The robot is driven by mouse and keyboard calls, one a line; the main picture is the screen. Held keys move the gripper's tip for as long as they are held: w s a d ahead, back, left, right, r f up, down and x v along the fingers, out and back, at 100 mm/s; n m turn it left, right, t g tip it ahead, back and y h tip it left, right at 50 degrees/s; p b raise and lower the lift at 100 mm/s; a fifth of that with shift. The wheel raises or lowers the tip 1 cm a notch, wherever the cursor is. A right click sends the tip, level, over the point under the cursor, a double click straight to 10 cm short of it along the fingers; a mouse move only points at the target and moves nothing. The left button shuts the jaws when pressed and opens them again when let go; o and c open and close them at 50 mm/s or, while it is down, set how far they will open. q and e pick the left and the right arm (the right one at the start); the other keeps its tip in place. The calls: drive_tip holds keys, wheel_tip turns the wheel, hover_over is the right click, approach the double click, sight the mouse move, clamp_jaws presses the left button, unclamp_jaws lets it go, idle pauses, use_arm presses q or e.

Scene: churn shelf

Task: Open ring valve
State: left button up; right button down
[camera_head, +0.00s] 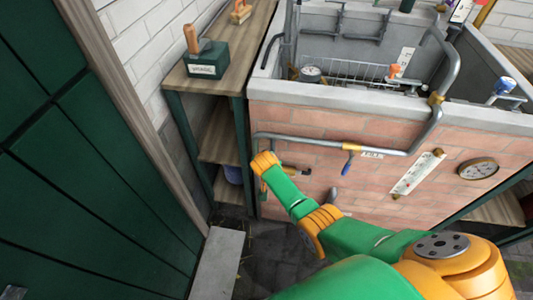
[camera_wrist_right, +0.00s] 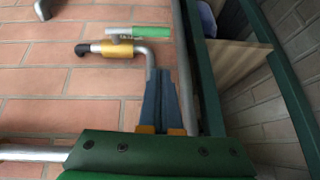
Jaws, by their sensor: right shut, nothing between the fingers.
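In the right wrist view, a small valve with a brass-coloured body (camera_wrist_right: 122,49) and a green lever (camera_wrist_right: 150,31) sits on a grey pipe at the brick wall. Its lever lies roughly along the pipe. My right gripper (camera_wrist_right: 165,85) is shut and empty, its dark fingers beside the bent end of that pipe; I cannot tell whether they touch. In the head view, my right arm reaches to the brick wall's left end, and its fingertips are hard to make out. A blue-handled valve (camera_head: 350,160) hangs on the upper pipe. No ring-shaped handle is clear. My left gripper is out of view.
A stone-rimmed brick basin (camera_head: 300,92) fills the right side. A pressure gauge (camera_head: 478,169) and a white scale (camera_head: 418,174) are on its wall. A wooden shelf (camera_head: 228,50) with a green box (camera_head: 205,66) stands close on the left. A green door (camera_head: 90,150) is further left.

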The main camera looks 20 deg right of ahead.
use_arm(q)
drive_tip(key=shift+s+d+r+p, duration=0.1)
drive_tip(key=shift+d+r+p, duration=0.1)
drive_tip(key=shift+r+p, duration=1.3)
use_arm(e)
drive_tip(key=v, duration=0.6)
drive_tip(key=shift+s+r+b, duration=0.15)
drive_tip(key=shift+r+b, duration=0.1)
drive_tip(key=shift+b, duration=0.15)
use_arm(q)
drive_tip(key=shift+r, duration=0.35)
